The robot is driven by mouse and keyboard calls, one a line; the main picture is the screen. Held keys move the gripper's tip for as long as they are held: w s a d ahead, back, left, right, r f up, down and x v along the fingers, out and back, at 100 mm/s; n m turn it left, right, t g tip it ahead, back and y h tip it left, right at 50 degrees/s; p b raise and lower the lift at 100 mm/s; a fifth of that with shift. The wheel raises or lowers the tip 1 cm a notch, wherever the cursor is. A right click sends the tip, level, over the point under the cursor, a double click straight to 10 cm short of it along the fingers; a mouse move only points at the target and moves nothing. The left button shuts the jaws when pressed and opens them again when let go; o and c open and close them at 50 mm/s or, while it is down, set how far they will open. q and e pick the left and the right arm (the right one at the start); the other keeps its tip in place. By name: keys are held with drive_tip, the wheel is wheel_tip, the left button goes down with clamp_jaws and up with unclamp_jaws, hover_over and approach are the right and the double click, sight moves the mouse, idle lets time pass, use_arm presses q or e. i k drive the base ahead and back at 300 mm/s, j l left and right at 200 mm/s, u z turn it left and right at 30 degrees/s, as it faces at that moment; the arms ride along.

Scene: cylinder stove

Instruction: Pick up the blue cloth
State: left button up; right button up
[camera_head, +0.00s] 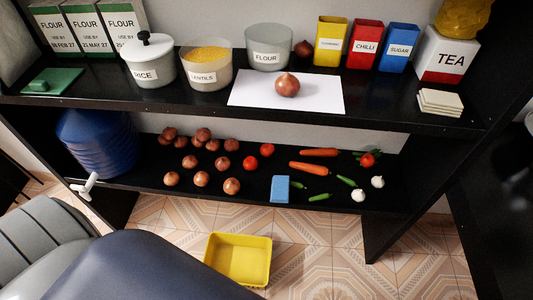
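A small light-blue folded rectangle, which looks like the blue cloth (280,189), lies on the black lower shelf near its front edge. It is right of the onions and left of a small green chili pepper. Nothing covers it. Neither of my grippers shows in the view, so I cannot see whether they are open or shut.
Onions (201,179), tomatoes (251,163), carrots (308,168) and garlic (358,195) surround it on the lower shelf (335,202). The upper shelf (390,117) overhangs, carrying jars and tins. A blue water container (97,145) stands left. A yellow bin (237,260) sits on the floor.

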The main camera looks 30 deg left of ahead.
sight(280, 188)
drive_tip(key=u, duration=0.7)
